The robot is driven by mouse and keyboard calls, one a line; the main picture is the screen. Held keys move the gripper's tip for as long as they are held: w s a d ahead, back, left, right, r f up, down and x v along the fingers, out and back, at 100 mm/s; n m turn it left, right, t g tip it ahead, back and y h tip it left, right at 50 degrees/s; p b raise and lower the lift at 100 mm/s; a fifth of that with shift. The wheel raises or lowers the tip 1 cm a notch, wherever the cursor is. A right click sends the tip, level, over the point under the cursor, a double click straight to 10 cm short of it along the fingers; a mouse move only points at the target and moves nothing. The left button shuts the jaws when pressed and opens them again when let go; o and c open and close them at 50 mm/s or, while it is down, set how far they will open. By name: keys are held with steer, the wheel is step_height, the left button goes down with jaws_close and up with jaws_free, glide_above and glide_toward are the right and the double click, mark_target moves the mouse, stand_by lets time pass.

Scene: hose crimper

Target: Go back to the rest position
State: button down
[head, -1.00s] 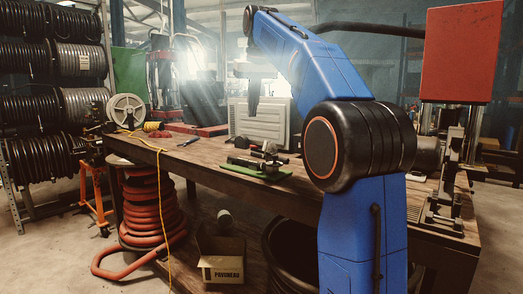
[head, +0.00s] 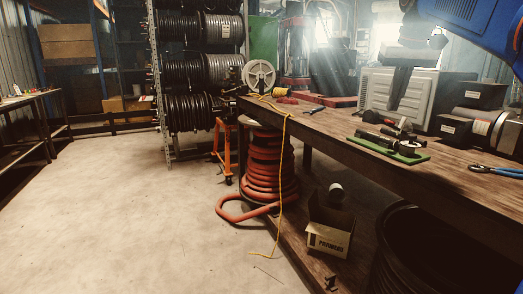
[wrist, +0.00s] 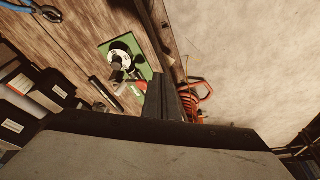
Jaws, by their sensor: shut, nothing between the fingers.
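My gripper (head: 397,104) hangs at the upper right of the head view, above the workbench, with its dark fingers pointing down. The fingers are together and hold nothing. In the wrist view my gripper (wrist: 172,78) shows as two dark fingers side by side over the bench edge. Part of my blue arm enters from the top right corner of the head view. The wooden workbench (head: 440,185) lies below. A green mat (head: 385,153) with several small tools and fittings lies on it, apart from the gripper.
A grey ribbed case (head: 385,92) stands on the bench behind the gripper. Blue-handled pliers (head: 497,170) lie at the right. A red hose coil (head: 266,172), an orange stand (head: 224,150) and a cardboard box (head: 330,230) stand low. The concrete floor (head: 130,220) at left is clear.

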steer(key=s+a+f, duration=0.3)
steer(key=s+f, duration=1.2)
steer(key=f, duration=0.3)
steer(key=s+a+f+n+t, duration=0.1)
steer(key=s+a+f, duration=0.3)
steer(key=s+f, duration=1)
step_height(320, 180, down, 5)
steer(key=shift+s+f, duration=0.1)
steer(key=shift+s, duration=0.3)
